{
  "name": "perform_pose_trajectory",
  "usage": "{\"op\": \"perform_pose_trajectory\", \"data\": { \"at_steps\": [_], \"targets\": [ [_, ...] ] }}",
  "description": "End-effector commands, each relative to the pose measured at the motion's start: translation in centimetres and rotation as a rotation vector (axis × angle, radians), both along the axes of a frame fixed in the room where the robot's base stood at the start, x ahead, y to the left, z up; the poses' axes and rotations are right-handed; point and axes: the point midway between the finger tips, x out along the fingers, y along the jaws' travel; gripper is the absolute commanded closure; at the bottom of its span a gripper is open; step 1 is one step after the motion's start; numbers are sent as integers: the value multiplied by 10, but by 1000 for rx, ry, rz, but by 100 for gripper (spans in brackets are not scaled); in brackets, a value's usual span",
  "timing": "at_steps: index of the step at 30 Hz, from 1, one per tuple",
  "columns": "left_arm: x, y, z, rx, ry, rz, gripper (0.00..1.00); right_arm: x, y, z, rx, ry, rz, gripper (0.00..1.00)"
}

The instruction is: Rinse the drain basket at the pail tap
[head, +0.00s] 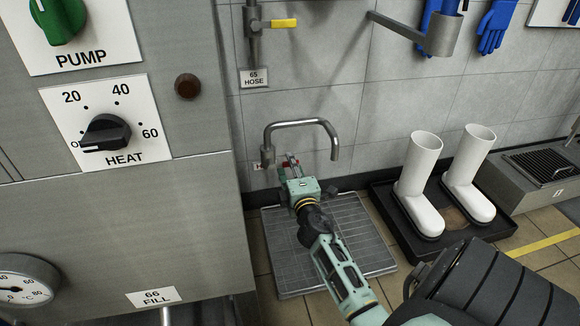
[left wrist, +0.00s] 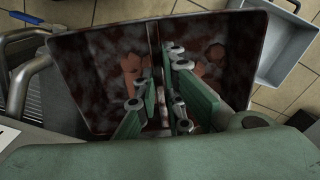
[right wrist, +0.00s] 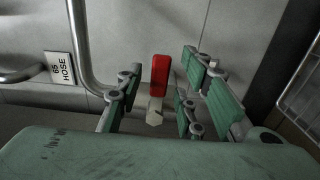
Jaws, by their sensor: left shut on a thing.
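The drain basket (left wrist: 84,62) fills the left wrist view, a dark open box with reddish-brown residue and lumps inside. My left gripper (left wrist: 160,85) is shut on its upright middle plate. Neither the basket nor this gripper shows in the head view. The pail tap (head: 333,138) is a bent steel spout on the wall. In the right wrist view its red lever (right wrist: 160,76) stands between the fingers of my right gripper (right wrist: 155,95), with gaps on both sides. The right gripper (head: 289,163) is open at the tap's base in the head view.
A grated floor basin (head: 365,235) lies under the spout. White boots (head: 415,170) stand in a black tray (head: 385,210) to its right. A grey cabinet (head: 120,220) with knobs borders the left. A grey bin (left wrist: 275,55) shows beside the basket.

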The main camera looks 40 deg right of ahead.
Motion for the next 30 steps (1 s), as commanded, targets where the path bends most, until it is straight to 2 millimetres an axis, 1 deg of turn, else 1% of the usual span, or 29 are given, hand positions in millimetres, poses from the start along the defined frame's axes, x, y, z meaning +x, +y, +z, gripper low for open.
{"op": "perform_pose_trajectory", "data": {
  "at_steps": [1,6,14,25,30],
  "targets": [
    [0,0,-2,0,-1,0,100,5,-3,0,-2,-1,0,66],
    [0,0,-3,0,-1,0,100,12,-7,0,1,0,-1,66],
    [0,0,-3,0,-1,0,100,12,-7,0,0,1,-1,66],
    [0,0,-3,0,-1,0,100,12,-7,0,0,1,-1,99],
    [0,0,-3,0,-1,0,100,12,-7,0,0,1,-1,100]
  ]
}}
